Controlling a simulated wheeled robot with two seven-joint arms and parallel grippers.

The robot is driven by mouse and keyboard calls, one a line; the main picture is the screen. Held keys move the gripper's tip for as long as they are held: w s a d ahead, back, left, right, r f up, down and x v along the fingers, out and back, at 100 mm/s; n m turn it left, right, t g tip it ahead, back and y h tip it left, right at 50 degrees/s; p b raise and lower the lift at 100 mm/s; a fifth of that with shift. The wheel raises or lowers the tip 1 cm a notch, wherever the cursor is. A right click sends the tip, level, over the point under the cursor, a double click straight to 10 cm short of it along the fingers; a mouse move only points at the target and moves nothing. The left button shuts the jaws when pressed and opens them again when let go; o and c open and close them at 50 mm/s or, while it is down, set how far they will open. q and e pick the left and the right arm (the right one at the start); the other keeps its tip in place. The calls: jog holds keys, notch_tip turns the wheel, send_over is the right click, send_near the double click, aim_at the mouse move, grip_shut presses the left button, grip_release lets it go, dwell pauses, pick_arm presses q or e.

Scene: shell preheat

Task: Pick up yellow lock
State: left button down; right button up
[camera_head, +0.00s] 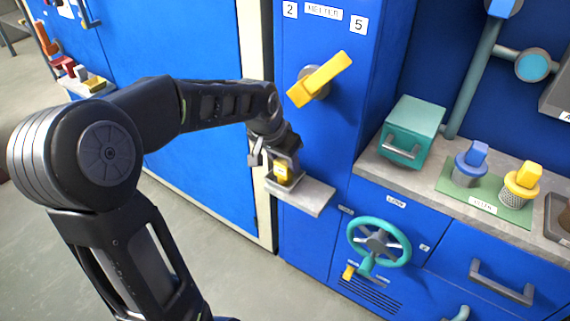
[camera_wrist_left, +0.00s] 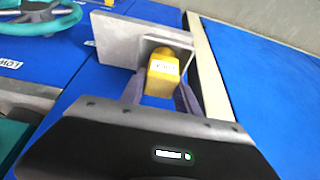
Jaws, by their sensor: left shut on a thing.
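The yellow lock (camera_head: 281,174) is a small yellow block with a white label, at the grey shelf (camera_head: 308,196) on the blue cabinet. In the left wrist view the lock (camera_wrist_left: 163,74) sits between the two fingers of my left gripper (camera_wrist_left: 160,90), with the shelf (camera_wrist_left: 112,43) behind it. My left gripper (camera_head: 284,164) is shut on the lock, over the shelf. Whether the lock still touches the shelf cannot be told. My right gripper is not in view.
A yellow handle (camera_head: 320,79) sticks out of the cabinet above the shelf. A teal handwheel (camera_head: 407,246) is lower right, with a small yellow piece (camera_head: 348,272) beside it. A counter (camera_head: 362,160) holds a teal box (camera_head: 413,130) and blue and yellow-topped items.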

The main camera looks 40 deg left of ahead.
pick_arm(q)
jog(key=shift+r, duration=0.15)
jog(key=shift+r, duration=0.6)
notch_tip(320, 180, up, 2)
jog(key=shift+r+p, duration=0.1)
jog(key=shift+p, duration=0.55)
jog(key=s+p, duration=0.1)
jog(key=s, duration=1.7)
jog(key=shift+d, duration=0.2)
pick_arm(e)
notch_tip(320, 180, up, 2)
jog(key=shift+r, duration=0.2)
